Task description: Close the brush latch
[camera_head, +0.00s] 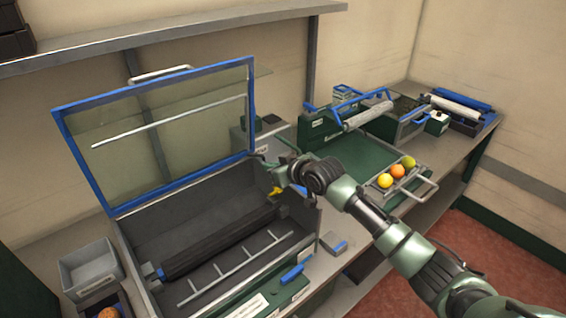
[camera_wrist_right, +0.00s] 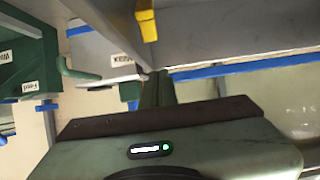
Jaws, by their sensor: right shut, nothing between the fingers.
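An open dark machine box (camera_head: 185,208) holds a black roller brush (camera_head: 225,243) lying slantwise inside. A small yellow piece, apparently the brush latch (camera_head: 277,191), sits at the box's right end near the brush's far end; whether it is open or closed cannot be told. It also shows at the top of the right wrist view (camera_wrist_right: 146,20). My right gripper (camera_head: 264,158) is shut and empty, above the box's far right corner and close to the yellow piece. In the wrist view its fingers (camera_wrist_right: 155,88) are together, apart from the yellow piece. My left gripper is out of view.
The blue-framed glass lid (camera_head: 120,90) stands raised behind the box. A blue lever (camera_head: 293,273) is on the box's front. A tray with oranges (camera_head: 397,171) and a green machine (camera_head: 320,130) stand to the right. A grey bin (camera_head: 88,268) stands at left.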

